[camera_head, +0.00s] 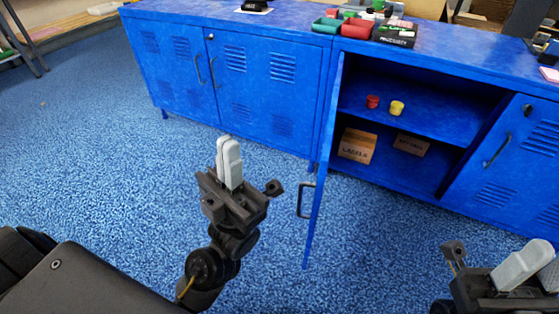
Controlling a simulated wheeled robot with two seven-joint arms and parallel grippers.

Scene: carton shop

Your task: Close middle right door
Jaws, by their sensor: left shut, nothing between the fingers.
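The open blue cabinet door (320,190) is seen nearly edge-on, standing out from the cabinet into the room. It is hinged at the left side of the open compartment, and its dark handle (304,199) shows on its left face. My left gripper (230,162) is shut and empty, upright over the floor to the left of the door and apart from it. My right gripper (537,270) is at the lower right corner, partly cut off by the frame edge; whether its fingers are together is unclear.
The open compartment holds red (373,101) and yellow (397,107) cups on a shelf, with a LABELS carton (357,145) and another carton (410,144) below. The right-hand door (515,150) and left cabinet doors (265,80) look closed. Bins (357,28) stand on top. Blue floor is clear.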

